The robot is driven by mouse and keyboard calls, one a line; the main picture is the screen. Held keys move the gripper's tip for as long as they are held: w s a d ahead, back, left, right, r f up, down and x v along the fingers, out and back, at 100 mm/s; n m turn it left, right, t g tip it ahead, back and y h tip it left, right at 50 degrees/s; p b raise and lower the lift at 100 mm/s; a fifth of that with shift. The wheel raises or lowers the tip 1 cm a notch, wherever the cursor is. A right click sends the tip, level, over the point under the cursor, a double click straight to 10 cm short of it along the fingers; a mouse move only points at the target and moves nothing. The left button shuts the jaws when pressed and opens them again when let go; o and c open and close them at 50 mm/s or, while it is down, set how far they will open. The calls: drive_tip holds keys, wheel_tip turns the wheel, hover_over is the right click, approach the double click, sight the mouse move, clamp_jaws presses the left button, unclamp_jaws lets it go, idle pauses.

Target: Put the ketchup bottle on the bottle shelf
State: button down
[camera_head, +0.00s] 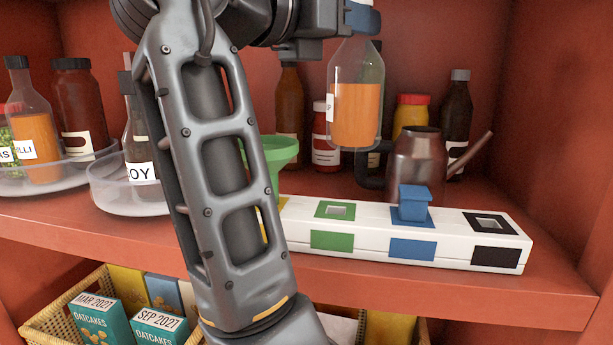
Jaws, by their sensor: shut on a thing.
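A clear bottle (356,105) with orange contents hangs upright above the shelf, in front of the items at the back. Only the edge of its white label shows, with a letter that looks like P; I take it as the ketchup bottle. My gripper (358,20) is at the bottle's top, at the upper edge of the view, shut on it. A blue part shows there; I cannot tell whether it is cap or finger. The red shelf (400,283) runs below. Clear trays (108,199) at left hold bottles, one labelled OY, another ending in ILLI.
A white block (375,238) with green, blue and black squares lies along the shelf's front; a blue piece (414,203) stands on it. A metal can with a spout (416,165), a green funnel (280,152) and several bottles stand behind. Below, a basket (62,320) holds oatcakes boxes.

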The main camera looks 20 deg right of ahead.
drive_tip(key=shift+w, duration=0.35)
drive_tip(key=w+a+f+p, duration=0.2)
drive_tip(key=w+f, duration=0.8)
drive_tip(key=f, duration=0.1)
drive_tip(key=shift+w+a, duration=0.2)
drive_tip(key=shift+w, duration=0.2)
drive_tip(key=shift+f, duration=0.1)
drive_tip(key=c, duration=0.9)
unclamp_jaws()
drive_tip(key=shift+f, duration=0.3)
drive_tip(key=shift+o, duration=0.2)
drive_tip(key=b+v, duration=0.1)
drive_tip(key=v, duration=1.1)
drive_tip(key=shift+r+b, duration=0.4)
